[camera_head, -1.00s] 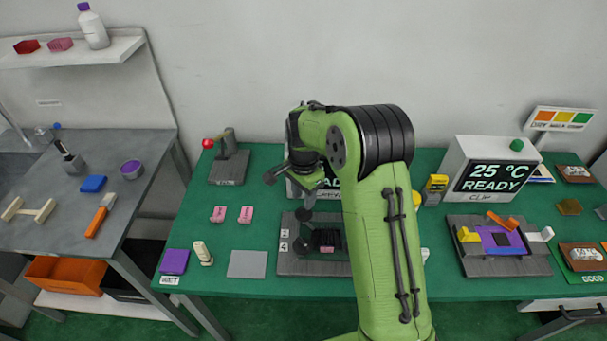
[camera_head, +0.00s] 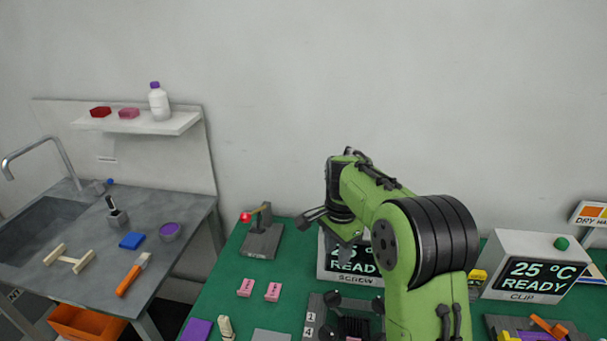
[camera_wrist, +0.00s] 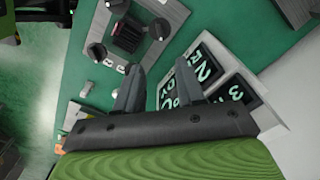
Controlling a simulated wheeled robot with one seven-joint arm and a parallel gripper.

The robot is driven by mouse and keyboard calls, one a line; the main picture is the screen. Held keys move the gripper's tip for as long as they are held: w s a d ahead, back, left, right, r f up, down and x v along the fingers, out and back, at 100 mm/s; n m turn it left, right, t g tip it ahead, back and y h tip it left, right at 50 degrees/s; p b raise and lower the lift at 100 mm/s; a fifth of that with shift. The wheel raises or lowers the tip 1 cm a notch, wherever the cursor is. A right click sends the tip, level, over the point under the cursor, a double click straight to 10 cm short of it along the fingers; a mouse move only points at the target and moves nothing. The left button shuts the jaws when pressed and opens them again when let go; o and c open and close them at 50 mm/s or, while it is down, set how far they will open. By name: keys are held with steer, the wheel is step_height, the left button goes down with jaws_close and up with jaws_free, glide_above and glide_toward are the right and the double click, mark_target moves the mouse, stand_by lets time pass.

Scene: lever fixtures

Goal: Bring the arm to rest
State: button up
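My green arm (camera_head: 405,215) is bent over the green table, with its black-banded joint low at the centre right of the head view. In the wrist view my gripper (camera_wrist: 160,82) has its two grey fingers apart, with nothing between them. Beyond the fingers are the dark fixture with black knobs (camera_wrist: 125,38) and the screen box marked SCREW (camera_wrist: 235,82). The gripper appears to be above the table, clear of both. In the head view the arm partly hides the SCREW box (camera_head: 335,277).
A red-knobbed lever fixture (camera_head: 262,240) stands left of the arm. Two pink blocks (camera_head: 259,289) lie in front of it. The CLIP screen box (camera_head: 525,265) stands right of the arm. A grey side table (camera_head: 85,290) and a wall shelf (camera_head: 150,124) are at left.

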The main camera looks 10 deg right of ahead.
steer(key=s+r+n+t, duration=0.3)
steer(key=s+r+n, duration=0.3)
steer(key=s+r, duration=0.5)
steer(key=s+f+n+t, duration=0.2)
steer(key=s+n, duration=0.4)
steer(key=s, duration=1.1)
steer(key=shift+n+t, duration=0.3)
steer(key=shift+n, duration=0.1)
steer(key=shift+s, duration=0.15)
